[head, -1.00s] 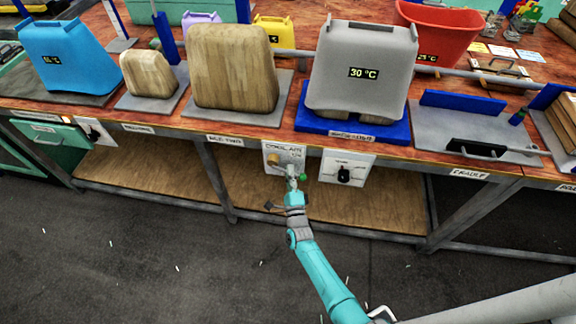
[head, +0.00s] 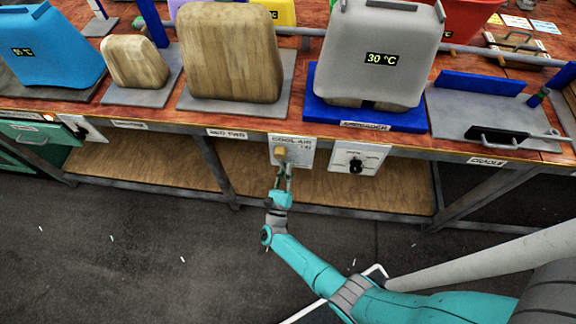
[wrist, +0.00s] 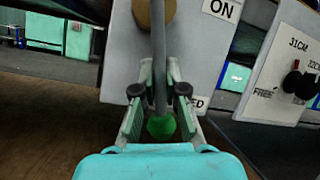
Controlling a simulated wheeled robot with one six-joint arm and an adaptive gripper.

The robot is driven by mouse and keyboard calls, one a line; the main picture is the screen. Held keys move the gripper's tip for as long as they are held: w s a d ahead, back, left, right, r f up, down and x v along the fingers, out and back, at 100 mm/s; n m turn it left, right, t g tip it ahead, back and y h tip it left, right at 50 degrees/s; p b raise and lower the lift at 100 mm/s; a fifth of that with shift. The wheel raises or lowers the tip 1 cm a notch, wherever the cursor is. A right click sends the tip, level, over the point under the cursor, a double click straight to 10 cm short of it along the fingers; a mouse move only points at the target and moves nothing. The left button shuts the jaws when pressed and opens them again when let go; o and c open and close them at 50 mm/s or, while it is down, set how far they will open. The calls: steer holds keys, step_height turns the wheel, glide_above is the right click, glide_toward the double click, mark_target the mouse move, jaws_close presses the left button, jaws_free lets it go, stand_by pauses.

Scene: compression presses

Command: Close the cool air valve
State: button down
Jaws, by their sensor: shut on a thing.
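The cool air valve is a white panel (head: 303,155) on the table's front edge, with a tan round hub (head: 280,151) and a grey lever. In the wrist view the lever (wrist: 158,45) hangs straight down from the hub (wrist: 153,12) and ends in a green ball (wrist: 161,127). An "ON" label (wrist: 222,9) is at the upper right of the panel; a lower label ending in "ED" (wrist: 196,103) is partly hidden by a finger. My gripper (head: 284,176) is below the hub. Its fingers (wrist: 159,92) are shut on the lever just above the ball.
A second panel with a black knob (head: 356,165) is close on the right. A grey 30 °C press (head: 375,55) on a blue base stands above, on the table. A wooden shelf (head: 330,195) lies behind the panels. The floor in front is clear.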

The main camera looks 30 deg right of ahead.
steer(key=shift+w+a+f+m+g+h, duration=0.1)
steer(key=shift+w+a+m+g+h, duration=0.25)
steer(key=shift+m, duration=0.45)
steer(key=shift+a+f+m+g+h, duration=0.1)
steer(key=shift+a+m+g+h, duration=0.1)
steer(key=shift+m+g, duration=0.45)
steer(key=shift+w+a+m+g+h, duration=0.2)
steer(key=shift+m+h, duration=0.05)
steer(key=shift+m, duration=0.7)
steer(key=c, duration=1.2)
jaws_free()
steer(key=shift+a, duration=0.1)
steer(key=v, duration=1.2)
